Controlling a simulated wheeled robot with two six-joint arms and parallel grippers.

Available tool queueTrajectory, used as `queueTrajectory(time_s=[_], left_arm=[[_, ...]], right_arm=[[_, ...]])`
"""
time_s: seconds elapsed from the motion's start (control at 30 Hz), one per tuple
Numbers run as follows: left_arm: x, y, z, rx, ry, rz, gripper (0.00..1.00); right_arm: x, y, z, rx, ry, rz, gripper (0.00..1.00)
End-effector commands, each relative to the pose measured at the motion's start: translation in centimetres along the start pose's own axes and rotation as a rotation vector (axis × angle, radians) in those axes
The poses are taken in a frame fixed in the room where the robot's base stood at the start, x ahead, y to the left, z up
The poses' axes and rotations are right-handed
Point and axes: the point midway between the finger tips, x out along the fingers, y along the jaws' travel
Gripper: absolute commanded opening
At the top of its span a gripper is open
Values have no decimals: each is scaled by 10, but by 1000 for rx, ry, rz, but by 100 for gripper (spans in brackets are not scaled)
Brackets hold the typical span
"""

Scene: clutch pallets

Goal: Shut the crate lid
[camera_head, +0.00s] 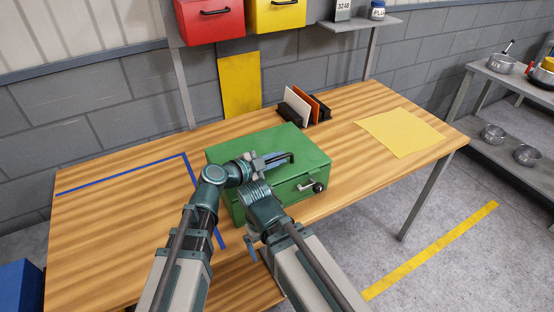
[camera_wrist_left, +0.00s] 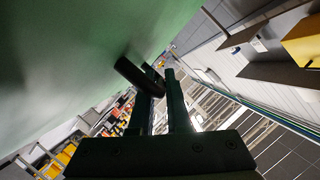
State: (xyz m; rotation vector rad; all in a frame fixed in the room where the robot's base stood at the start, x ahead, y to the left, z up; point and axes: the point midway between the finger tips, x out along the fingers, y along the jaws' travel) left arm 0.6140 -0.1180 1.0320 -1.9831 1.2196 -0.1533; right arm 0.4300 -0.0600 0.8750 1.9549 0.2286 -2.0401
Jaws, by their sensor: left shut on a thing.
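The green crate (camera_head: 300,196) stands on the wooden table. Its green lid (camera_head: 300,143) lies over the top and looks flat; whether a narrow gap remains at the rim cannot be told. A black bar handle (camera_head: 286,156) is on the lid. My left gripper (camera_head: 272,160) is shut on this handle, above the lid. In the left wrist view, the handle (camera_wrist_left: 132,73) is at the fingertips, beside the green lid surface (camera_wrist_left: 70,60). My right arm's wrist is in front of the crate and hides part of it; its gripper (camera_head: 251,247) is mostly hidden.
A metal latch with a black knob (camera_head: 318,187) is on the crate's front. Behind stands a black rack (camera_head: 318,112) with upright cards. A yellow sheet (camera_head: 400,132) lies at the right. Blue tape (camera_head: 120,174) marks the left of the table, which is clear.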

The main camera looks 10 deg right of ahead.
Motion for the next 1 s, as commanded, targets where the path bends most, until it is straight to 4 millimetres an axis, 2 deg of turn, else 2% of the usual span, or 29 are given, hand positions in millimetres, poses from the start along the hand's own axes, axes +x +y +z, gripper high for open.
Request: queueTrajectory(time_s=[0.2,0.67,0.7,0.73,1.0], left_arm=[[3,6,7,-2,0,0,0],[3,9,8,1,-1,8,0],[3,9,7,1,0,8,20],[3,9,7,0,0,8,26],[0,7,7,-1,0,4,27]], right_arm=[[9,-1,0,0,0,0,100],[10,-1,-1,0,0,0,100],[11,-1,-1,0,0,0,100],[11,-1,-1,0,0,0,100],[9,-1,0,0,0,0,100]])
